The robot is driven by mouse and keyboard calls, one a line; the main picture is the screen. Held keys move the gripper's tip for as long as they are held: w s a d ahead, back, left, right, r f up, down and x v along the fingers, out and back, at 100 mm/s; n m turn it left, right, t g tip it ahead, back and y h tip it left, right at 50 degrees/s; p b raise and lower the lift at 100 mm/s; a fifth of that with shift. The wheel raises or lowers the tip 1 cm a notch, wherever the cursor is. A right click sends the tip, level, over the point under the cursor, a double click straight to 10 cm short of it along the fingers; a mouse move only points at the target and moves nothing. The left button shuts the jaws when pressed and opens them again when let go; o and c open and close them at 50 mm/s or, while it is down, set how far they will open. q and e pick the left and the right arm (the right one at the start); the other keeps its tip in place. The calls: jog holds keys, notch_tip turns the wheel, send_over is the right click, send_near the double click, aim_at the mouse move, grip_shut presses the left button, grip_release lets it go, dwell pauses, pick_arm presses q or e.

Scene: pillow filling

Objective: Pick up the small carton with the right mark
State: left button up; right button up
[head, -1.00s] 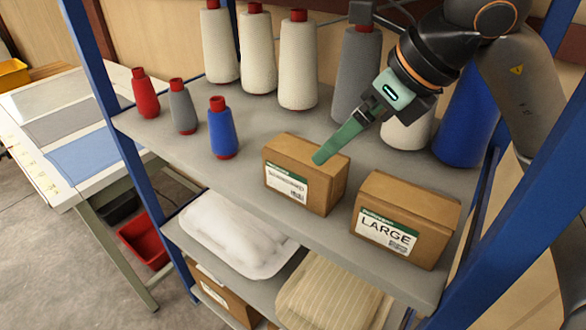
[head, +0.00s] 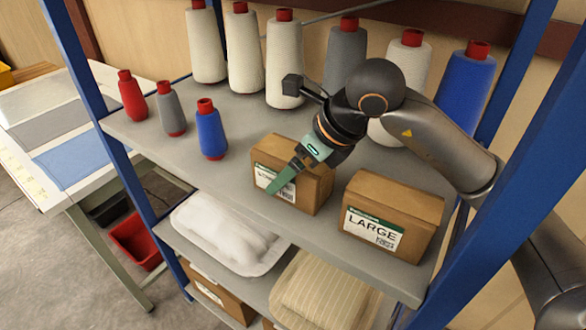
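A brown carton (head: 311,192) stands on the upper shelf. Its front label has a green strip, and its wording is partly hidden by my gripper and not readable. A second brown carton (head: 410,213) stands to its right with a label reading LARGE. My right gripper (head: 278,184), with green fingers, comes in from the right and reaches over the left carton. A finger hangs in front of that carton's label. I cannot tell whether it touches, or how far apart the fingers are. My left gripper is not in view.
Small red, grey and blue thread cones (head: 211,133) stand left on the shelf (head: 165,150). Larger cones (head: 285,65) line the back. Blue posts (head: 530,170) frame the shelf.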

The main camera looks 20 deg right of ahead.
jog(key=shift+c, duration=0.4)
jog(key=c, duration=1.2)
